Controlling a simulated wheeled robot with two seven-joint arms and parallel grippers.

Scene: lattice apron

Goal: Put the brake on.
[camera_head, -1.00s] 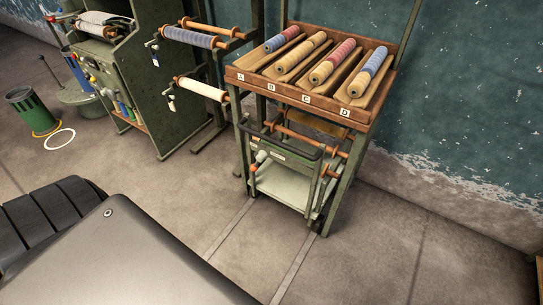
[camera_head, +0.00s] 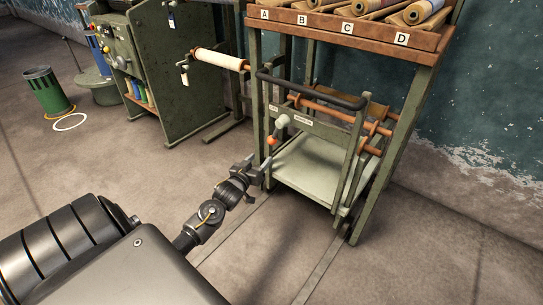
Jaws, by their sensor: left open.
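A green-grey trolley (camera_head: 305,178) with a black handle bar stands under the rack of labelled trays. On its front crossbar is a plate with small labels, too small to read. My left gripper (camera_head: 263,168) is open and empty, just below and left of the lever, near the trolley's left front post. I see no contact with the lever. My right gripper is out of view.
The rack's tray shelf (camera_head: 345,35), marked A to D, overhangs the trolley. A green cabinet (camera_head: 180,80) and a white roll (camera_head: 221,59) on a spindle stand to the left. A green bin (camera_head: 47,92) and rings lie further left. Floor in front is clear, with two rails.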

